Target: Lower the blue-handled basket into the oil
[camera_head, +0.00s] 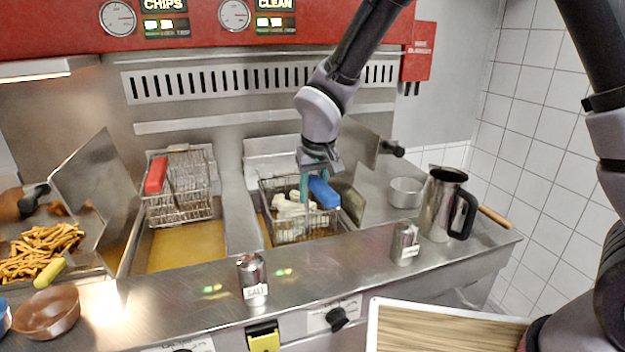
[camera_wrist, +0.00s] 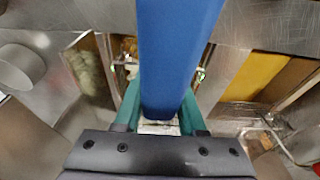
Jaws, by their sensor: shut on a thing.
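The blue-handled basket (camera_head: 289,222) is a wire basket with pale pieces of food in it. It sits in the right fryer well, and some oil (camera_head: 264,233) shows at its left side. How deep its bottom stands in the oil is hidden. My gripper (camera_head: 318,188) is over the basket and shut on its blue handle (camera_head: 325,194). In the wrist view the blue handle (camera_wrist: 178,50) runs between my teal fingers (camera_wrist: 160,112).
A red-handled basket (camera_head: 180,190) hangs above the left oil well (camera_head: 188,247). Salt (camera_head: 252,278) and another shaker (camera_head: 405,244) stand on the front ledge. A metal jug (camera_head: 441,205) and a small bowl (camera_head: 406,192) stand at right. Chips (camera_head: 42,252) lie at far left.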

